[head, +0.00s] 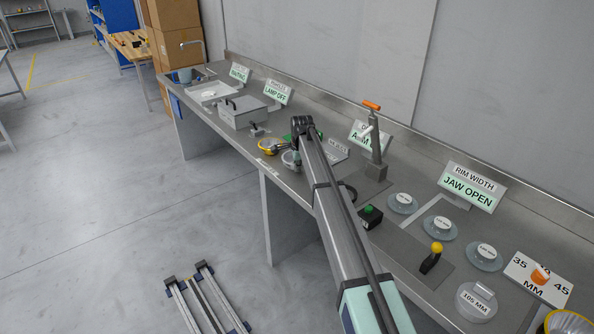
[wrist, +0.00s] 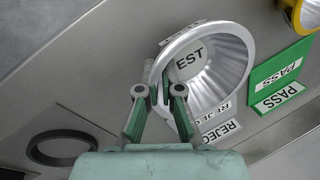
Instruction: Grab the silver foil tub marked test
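The silver foil tub (wrist: 222,62) shows large in the wrist view, its open mouth facing the camera. Its inner base carries a white label of which I read "EST". In the head view the tub (head: 289,159) is small on the bench, partly behind my arm. My gripper (wrist: 157,90) is at the tub's near left rim. Its two green fingers are apart, one outside the rim and one overlapping the inside of the mouth. The rim shows between them; contact is unclear. In the head view my gripper is hidden behind the arm.
Green PASS signs (wrist: 279,97) and white REJECT signs (wrist: 221,131) lie close to the tub. A black ring (wrist: 58,148) lies on the bench at lower left of the wrist view.

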